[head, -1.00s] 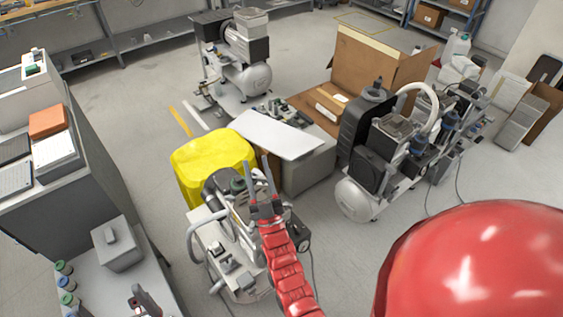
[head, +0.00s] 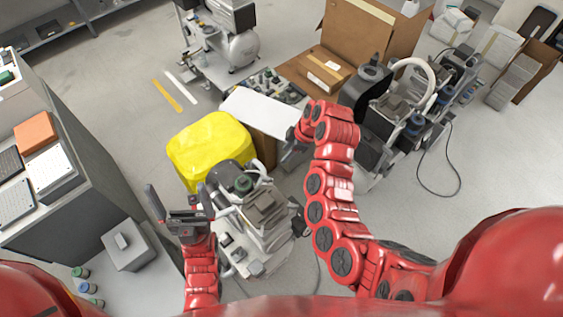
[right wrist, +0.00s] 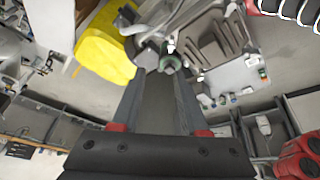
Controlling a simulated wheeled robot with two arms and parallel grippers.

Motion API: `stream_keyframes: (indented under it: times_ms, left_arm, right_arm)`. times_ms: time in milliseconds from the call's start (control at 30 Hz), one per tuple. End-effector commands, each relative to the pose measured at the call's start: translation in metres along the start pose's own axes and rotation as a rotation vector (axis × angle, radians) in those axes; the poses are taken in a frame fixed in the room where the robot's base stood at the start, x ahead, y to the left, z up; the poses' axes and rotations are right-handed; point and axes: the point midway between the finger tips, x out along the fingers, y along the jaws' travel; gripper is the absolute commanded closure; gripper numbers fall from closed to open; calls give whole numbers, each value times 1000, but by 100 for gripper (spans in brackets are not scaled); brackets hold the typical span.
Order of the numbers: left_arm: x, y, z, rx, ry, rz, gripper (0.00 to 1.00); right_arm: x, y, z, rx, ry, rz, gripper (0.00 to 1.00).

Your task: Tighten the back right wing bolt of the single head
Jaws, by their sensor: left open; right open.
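The nearest compressor (head: 262,212), with what looks like one head, stands on the floor beside a yellow cover (head: 208,145). Its ribbed grey head (right wrist: 218,42) and a green-topped fitting (right wrist: 171,62) show in the right wrist view. I cannot make out its wing bolts. My left gripper (head: 178,207) is open and empty in front of the yellow cover, at the compressor's left. My right gripper (right wrist: 160,75) is open, its fingertips pointing towards the green fitting; contact cannot be told. In the head view my right arm bends over beside the compressor, and its fingers are not clear.
A grey cabinet (head: 75,165) and a low surface with a grey box (head: 127,245) stand at the left. A white-topped block (head: 262,110), open carton (head: 350,35) and other compressors (head: 222,45) are behind. A cable (head: 455,180) lies on the floor at right.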

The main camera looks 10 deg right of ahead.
Motion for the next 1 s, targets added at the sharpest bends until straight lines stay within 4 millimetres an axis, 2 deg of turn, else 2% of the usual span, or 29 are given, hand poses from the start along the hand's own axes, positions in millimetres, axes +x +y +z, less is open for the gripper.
stream_keyframes:
  times_ms: [67, 167, 267, 533, 600, 1000]
  left_arm:
    - [4, 0, -1, 0, -1, 0, 0]
    - [-1, 0, 0, 0, 0, 0, 0]
    - [-13, 1, 2, 0, -1, 0, 0]
    - [-64, 3, 11, 0, -1, 0, 0]
    - [-49, 2, 8, 0, -1, 0, 0]
    - [-30, 2, 5, 0, 0, 0, 0]
  right_arm:
    - [-10, -9, -4, -32, -1, -52, 56]
    - [-7, -15, -4, -49, -1, -80, 56]
    - [6, -17, -2, -51, -3, -83, 56]
    - [59, -21, 0, -51, -2, -79, 56]
    - [63, -22, -4, -47, -3, -87, 56]
    - [122, -27, -5, -47, -3, -85, 56]
